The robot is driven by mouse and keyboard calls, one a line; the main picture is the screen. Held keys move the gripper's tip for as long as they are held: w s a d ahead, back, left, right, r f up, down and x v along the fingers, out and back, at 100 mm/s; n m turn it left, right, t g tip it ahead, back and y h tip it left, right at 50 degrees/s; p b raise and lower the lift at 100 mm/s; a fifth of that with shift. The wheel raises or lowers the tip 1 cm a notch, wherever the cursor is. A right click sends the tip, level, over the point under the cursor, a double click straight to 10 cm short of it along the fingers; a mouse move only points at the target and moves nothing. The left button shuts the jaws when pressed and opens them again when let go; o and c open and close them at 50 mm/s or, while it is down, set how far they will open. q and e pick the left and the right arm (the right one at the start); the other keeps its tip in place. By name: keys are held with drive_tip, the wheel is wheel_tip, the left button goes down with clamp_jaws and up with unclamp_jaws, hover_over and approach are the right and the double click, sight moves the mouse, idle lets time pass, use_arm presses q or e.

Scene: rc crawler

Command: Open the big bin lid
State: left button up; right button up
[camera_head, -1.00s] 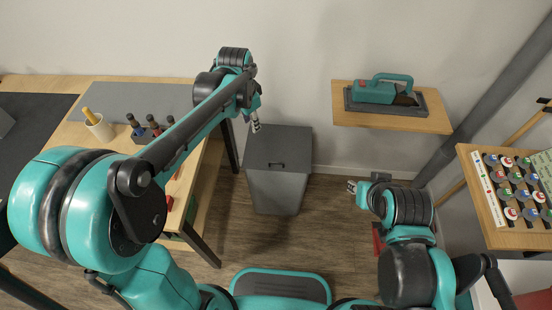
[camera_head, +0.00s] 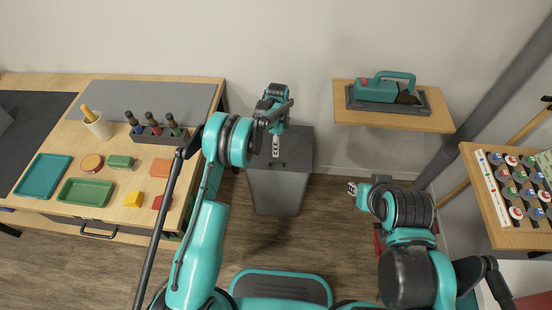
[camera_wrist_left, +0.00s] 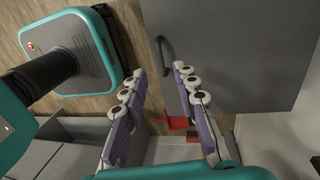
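The big bin (camera_head: 279,192) is a grey box on the floor between the workbench and the wall shelf. Its flat grey lid (camera_head: 299,148) is closed. In the left wrist view the lid (camera_wrist_left: 240,55) fills the upper right, with a dark curved handle (camera_wrist_left: 162,55) near its edge. My left gripper (camera_head: 276,153) is above the lid, partly hiding it and the handle in the head view. In the wrist view its fingers (camera_wrist_left: 159,72) are apart and empty, with the handle beyond their tips. My right gripper (camera_head: 352,188) is right of the bin, too small to judge.
The workbench (camera_head: 130,165) on the left carries trays, coloured blocks and a bottle rack (camera_head: 160,135). Another shelf (camera_head: 490,205) with round pieces is at the right. Floor in front of the bin is clear.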

use_arm(q)
drive_tip(key=b, duration=0.2)
hover_over(276, 165)
wheel_tip(276, 165, down, 6)
drive_tip(key=shift+r, duration=0.15)
clamp_jaws()
